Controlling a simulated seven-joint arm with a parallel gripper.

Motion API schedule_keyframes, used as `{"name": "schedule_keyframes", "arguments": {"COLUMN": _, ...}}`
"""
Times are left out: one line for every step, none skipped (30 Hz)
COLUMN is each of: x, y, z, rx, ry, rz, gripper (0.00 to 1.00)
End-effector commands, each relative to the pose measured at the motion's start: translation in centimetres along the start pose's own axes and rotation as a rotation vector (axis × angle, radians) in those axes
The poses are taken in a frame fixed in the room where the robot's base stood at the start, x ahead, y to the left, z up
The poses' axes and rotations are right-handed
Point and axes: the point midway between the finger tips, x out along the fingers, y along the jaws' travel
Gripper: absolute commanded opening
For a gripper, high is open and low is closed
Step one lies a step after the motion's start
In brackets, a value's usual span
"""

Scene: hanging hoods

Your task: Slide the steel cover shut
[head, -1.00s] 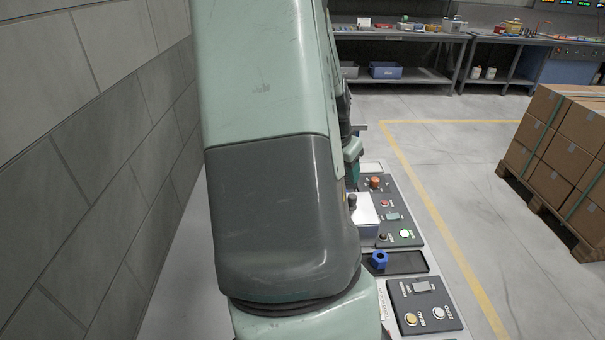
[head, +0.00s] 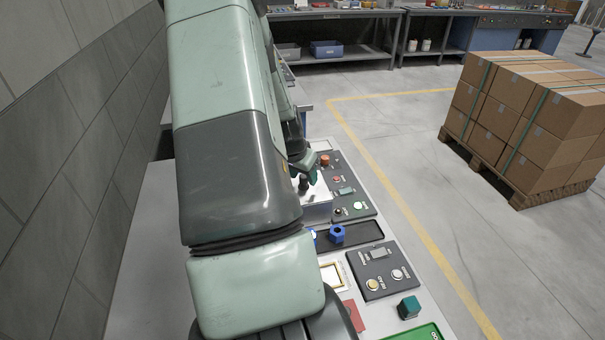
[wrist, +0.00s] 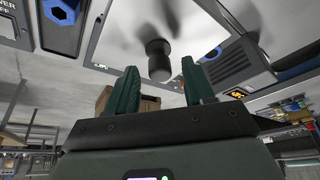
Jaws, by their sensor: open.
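The steel cover (head: 318,196) is a pale plate on the bench, partly hidden behind my arm in the head view. A dark round knob (head: 303,183) stands up from it. In the wrist view the cover (wrist: 115,42) fills the upper middle, with the knob (wrist: 158,62) hanging down in this tilted picture. My gripper (wrist: 160,68) is open, its two green fingers apart with the knob showing in the gap near their tips. I cannot tell how deep the knob sits between them. In the head view the fingers (head: 300,168) show only in part, close to the knob.
A control panel (head: 352,207) and a red button (head: 325,160) lie right of the cover. A dark tray (head: 365,232) holds a blue hexagonal piece (head: 336,234). Another button panel (head: 382,268) and a teal block (head: 408,307) are nearer.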

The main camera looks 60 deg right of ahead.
Motion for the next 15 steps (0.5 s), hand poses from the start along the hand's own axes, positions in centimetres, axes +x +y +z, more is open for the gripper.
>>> {"name": "schedule_keyframes", "arguments": {"x": -0.01, "y": -0.02, "z": -0.01, "rx": 0.0, "ry": 0.0, "rz": 0.0, "gripper": 0.53}}
{"name": "schedule_keyframes", "arguments": {"x": -0.01, "y": -0.02, "z": -0.01, "rx": 0.0, "ry": 0.0, "rz": 0.0, "gripper": 0.53}}
{"name": "schedule_keyframes", "arguments": {"x": -0.02, "y": -0.02, "z": -0.01, "rx": 0.0, "ry": 0.0, "rz": 0.0, "gripper": 0.53}}
{"name": "schedule_keyframes", "arguments": {"x": -0.03, "y": -0.03, "z": -0.01, "rx": 0.0, "ry": 0.0, "rz": 0.0, "gripper": 0.53}}
{"name": "schedule_keyframes", "arguments": {"x": -0.03, "y": -0.03, "z": -0.01, "rx": 0.0, "ry": 0.0, "rz": -0.001, "gripper": 0.5}}
{"name": "schedule_keyframes", "arguments": {"x": -0.04, "y": -0.03, "z": -0.01, "rx": 0.0, "ry": 0.0, "rz": -0.001, "gripper": 0.43}}
{"name": "schedule_keyframes", "arguments": {"x": -0.04, "y": -0.03, "z": 0.0, "rx": 0.0, "ry": 0.0, "rz": -0.001, "gripper": 0.39}}
{"name": "schedule_keyframes", "arguments": {"x": -0.04, "y": -0.03, "z": -0.01, "rx": 0.0, "ry": 0.0, "rz": -0.001, "gripper": 0.34}}
{"name": "schedule_keyframes", "arguments": {"x": -0.05, "y": -0.04, "z": 0.0, "rx": 0.0, "ry": 0.0, "rz": -0.001, "gripper": 0.28}}
{"name": "schedule_keyframes", "arguments": {"x": -0.05, "y": -0.04, "z": 0.0, "rx": 0.0, "ry": 0.0, "rz": -0.001, "gripper": 0.23}}
{"name": "schedule_keyframes", "arguments": {"x": -0.05, "y": -0.04, "z": 0.0, "rx": 0.0, "ry": 0.0, "rz": -0.001, "gripper": 0.19}}
{"name": "schedule_keyframes", "arguments": {"x": -0.05, "y": -0.04, "z": 0.0, "rx": 0.0, "ry": 0.0, "rz": -0.001, "gripper": 0.13}}
{"name": "schedule_keyframes", "arguments": {"x": -0.06, "y": -0.04, "z": 0.0, "rx": 0.0, "ry": 0.0, "rz": -0.001, "gripper": 0.08}}
{"name": "schedule_keyframes", "arguments": {"x": -0.06, "y": -0.04, "z": 0.0, "rx": 0.0, "ry": 0.0, "rz": -0.001, "gripper": 0.04}}
{"name": "schedule_keyframes", "arguments": {"x": -0.06, "y": -0.04, "z": 0.0, "rx": 0.0, "ry": 0.0, "rz": 0.0, "gripper": 0.0}}
